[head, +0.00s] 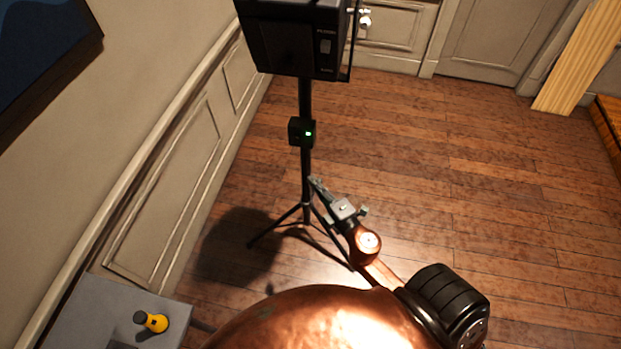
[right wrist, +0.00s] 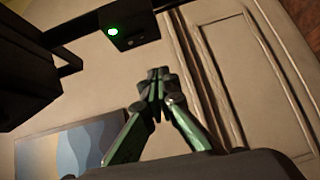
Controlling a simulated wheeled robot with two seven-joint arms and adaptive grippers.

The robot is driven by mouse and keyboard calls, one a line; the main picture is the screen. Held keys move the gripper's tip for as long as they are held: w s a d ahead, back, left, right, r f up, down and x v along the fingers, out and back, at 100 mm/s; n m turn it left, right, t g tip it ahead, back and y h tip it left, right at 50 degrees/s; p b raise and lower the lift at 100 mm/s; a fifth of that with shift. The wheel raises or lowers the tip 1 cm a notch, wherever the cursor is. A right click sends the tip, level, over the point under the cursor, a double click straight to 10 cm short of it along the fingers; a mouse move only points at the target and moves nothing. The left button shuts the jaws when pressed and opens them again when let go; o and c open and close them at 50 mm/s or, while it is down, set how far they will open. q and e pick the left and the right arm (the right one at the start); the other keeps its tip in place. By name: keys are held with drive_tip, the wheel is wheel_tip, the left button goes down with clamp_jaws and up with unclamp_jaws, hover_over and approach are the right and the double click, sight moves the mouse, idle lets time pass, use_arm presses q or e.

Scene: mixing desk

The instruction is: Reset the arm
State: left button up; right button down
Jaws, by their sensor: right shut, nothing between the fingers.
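My right gripper (head: 317,184) reaches out from my copper-coloured arm and points up the picture, in front of the black stand's pole (head: 305,100). In the right wrist view its fingertips (right wrist: 158,82) meet, and nothing shows between them. A small black box with a green light (head: 302,132) is fixed to the pole, above the gripper in the head view. That box (right wrist: 128,22) also shows at the top of the right wrist view. I cannot tell how far the gripper is from the pole. My left gripper is not in view.
A large black unit (head: 295,38) tops the tripod stand. A grey table (head: 85,315) at the lower left holds a yellow and black object (head: 152,321). Panelled walls run left and behind. The wooden floor (head: 480,180) to the right is open. A pale plank (head: 580,55) leans at the upper right.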

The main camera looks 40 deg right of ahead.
idle(0.4)
drive_tip(key=s+d+f+m+g, duration=0.1)
drive_tip(key=d+f+m+g, duration=0.1)
drive_tip(key=f, duration=0.9)
drive_tip(key=s+d+f+m+g, duration=0.2)
drive_tip(key=f, duration=0.9)
drive_tip(key=s+f+m+g, duration=0.25)
drive_tip(key=s+f, duration=0.35)
drive_tip(key=f, duration=0.5)
drive_tip(key=s+f+m+g, duration=0.25)
drive_tip(key=s+f, duration=0.25)
drive_tip(key=f, duration=0.6)
drive_tip(key=s+a+f+m+g, duration=0.1)
drive_tip(key=s+f+m+g, duration=0.1)
drive_tip(key=s+f, duration=0.4)
drive_tip(key=s+a+f+m+g, duration=0.2)
drive_tip(key=s+f, duration=0.5)
drive_tip(key=s, duration=1)
drive_tip(key=s+a+f+m+g+y, duration=0.1)
drive_tip(key=s+f+g, duration=0.3)
drive_tip(key=s, duration=0.7)
wheel_tip(320, 180, down, 2)
drive_tip(key=shift+s+a+f+m, duration=0.25)
drive_tip(key=shift+s+a+m, duration=0.15)
drive_tip(key=shift+a+m, duration=0.3)
